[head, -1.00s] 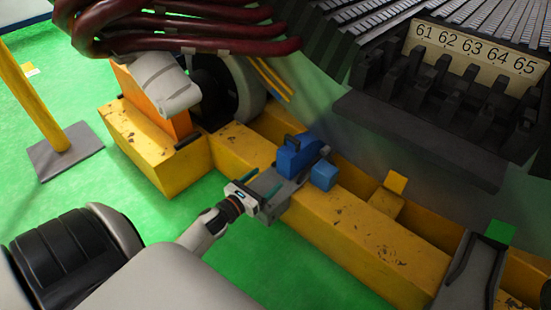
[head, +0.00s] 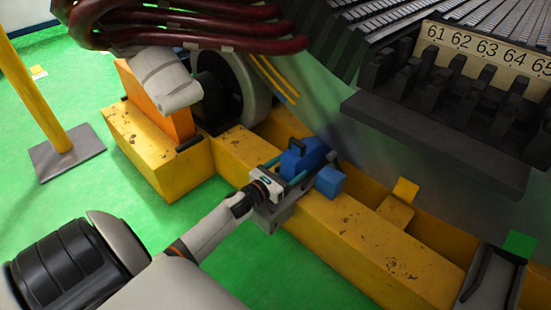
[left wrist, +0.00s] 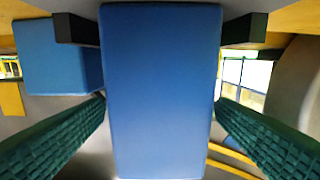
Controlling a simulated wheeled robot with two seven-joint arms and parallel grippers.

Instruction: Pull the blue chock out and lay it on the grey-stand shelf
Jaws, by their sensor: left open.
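The blue chock (head: 306,158), with a dark handle-like piece on top, sits on the yellow beam beside the big drum. My left gripper (head: 285,178) is right up at its near side. In the left wrist view, a blue block face (left wrist: 160,95) fills the middle, between the green ribbed fingers. The gripper is open, with the fingers on either side of the blue face; contact cannot be told. A grey stand (head: 275,219) shows below the gripper at the beam's near side; its shelf is mostly hidden. My right gripper is not in view.
A smaller blue block (head: 330,181) sits right of the chock. A wheel (head: 240,88) stands behind left, and dark red hoses (head: 190,40) hang above. Another grey bracket (head: 490,285) with a green tab is at lower right. Green floor is open in front of the yellow beam (head: 390,245).

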